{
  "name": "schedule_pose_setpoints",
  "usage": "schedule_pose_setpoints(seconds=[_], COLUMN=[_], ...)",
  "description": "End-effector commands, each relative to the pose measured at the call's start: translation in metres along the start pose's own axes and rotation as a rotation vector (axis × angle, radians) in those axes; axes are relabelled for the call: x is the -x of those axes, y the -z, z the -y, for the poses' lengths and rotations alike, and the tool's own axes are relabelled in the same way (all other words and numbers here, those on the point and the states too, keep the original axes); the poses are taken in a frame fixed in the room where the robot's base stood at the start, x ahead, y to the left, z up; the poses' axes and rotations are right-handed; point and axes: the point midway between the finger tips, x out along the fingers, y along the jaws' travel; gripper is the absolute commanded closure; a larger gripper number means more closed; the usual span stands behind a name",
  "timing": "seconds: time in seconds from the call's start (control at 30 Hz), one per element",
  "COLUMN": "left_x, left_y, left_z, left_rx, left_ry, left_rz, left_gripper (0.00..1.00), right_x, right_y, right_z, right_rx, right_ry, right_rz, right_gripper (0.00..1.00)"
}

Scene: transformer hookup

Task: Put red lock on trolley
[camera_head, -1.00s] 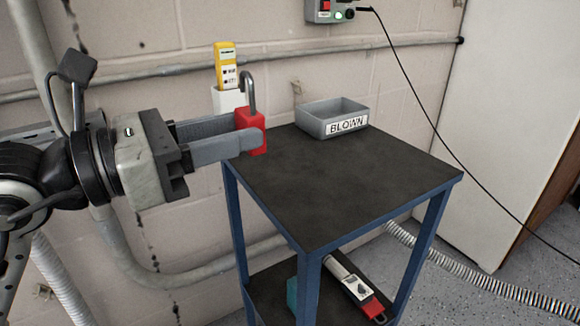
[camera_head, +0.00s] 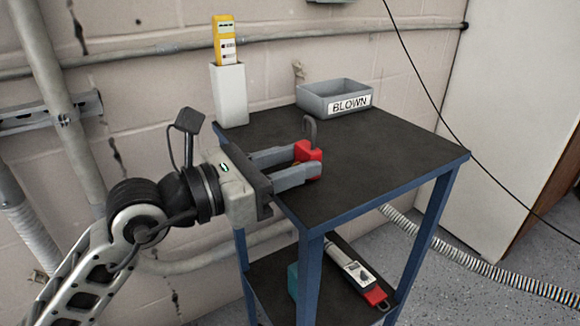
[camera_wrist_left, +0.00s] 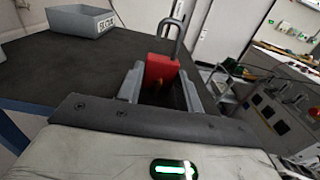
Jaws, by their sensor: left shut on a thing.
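The red lock (camera_head: 309,153) has a red body and a grey shackle pointing up. My left gripper (camera_head: 303,165) is shut on its body and holds it upright over the left front part of the trolley's dark top (camera_head: 372,160). The lock also shows between the fingers in the left wrist view (camera_wrist_left: 162,68). I cannot tell whether its underside touches the top. The trolley has blue legs and a lower shelf. My right gripper is not in view.
A grey bin (camera_head: 335,98) labelled BLOWN stands at the trolley's back edge. A white holder (camera_head: 230,97) with a yellow device (camera_head: 224,40) stands at the back left. A white tool with a red end (camera_head: 358,270) lies on the lower shelf. The top's middle and right are clear.

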Motion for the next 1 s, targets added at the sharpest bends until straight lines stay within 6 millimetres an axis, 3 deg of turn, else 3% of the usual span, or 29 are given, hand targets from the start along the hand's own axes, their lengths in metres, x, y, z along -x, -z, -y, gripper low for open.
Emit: schedule_pose_setpoints(seconds=[0.33,0.37,0.4,0.43,0.77,1.0], left_x=[0.0,0.0,0.0,0.0,0.0,0.039], left_y=[0.003,0.002,0.002,0.002,-0.004,0.001], left_z=[0.0,0.0,0.0,0.0,0.0,-0.001], left_rx=[0.0,0.0,0.0,0.0,-0.002,-0.003], left_ry=[0.0,0.0,0.0,0.0,0.0,-0.003], left_rz=[0.002,0.001,0.001,0.001,0.001,-0.005], left_gripper=[0.93,0.56,0.45,0.43,0.43,0.43], right_x=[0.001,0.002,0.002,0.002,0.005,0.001], right_y=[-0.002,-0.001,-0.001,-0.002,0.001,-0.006], right_z=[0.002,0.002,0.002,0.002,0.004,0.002], right_rx=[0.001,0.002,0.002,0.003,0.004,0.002], right_ry=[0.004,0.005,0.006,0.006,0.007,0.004], right_rz=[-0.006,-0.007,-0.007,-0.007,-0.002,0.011], right_gripper=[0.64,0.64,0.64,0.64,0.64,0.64])
